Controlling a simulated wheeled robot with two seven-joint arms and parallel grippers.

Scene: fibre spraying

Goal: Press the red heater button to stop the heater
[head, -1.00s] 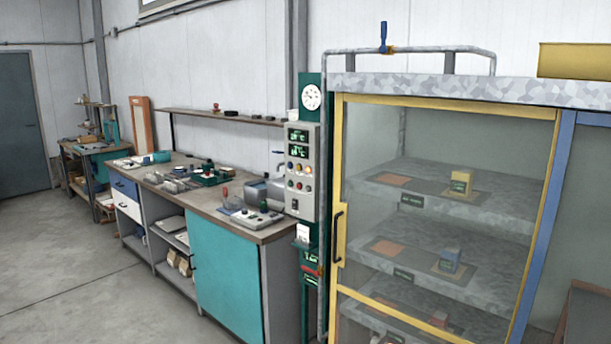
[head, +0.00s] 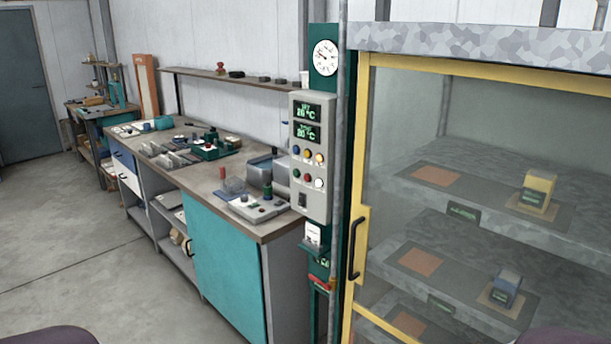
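A grey control panel (head: 311,204) is mounted on a dark green post between the workbench and the glazed cabinet. It has two green-lit displays, both showing a temperature in °C, above two rows of small round buttons. The upper row has a blue button at the left and an orange one at the right. Button labels are too small to read. Neither of my grippers is in view.
The cabinet (head: 363,150) with a yellow-framed glass door stands shut at the right, its shelves holding small blocks. A workbench (head: 230,280) with teal doors and several tools runs along the wall at the left. The floor (head: 90,250) in front is clear.

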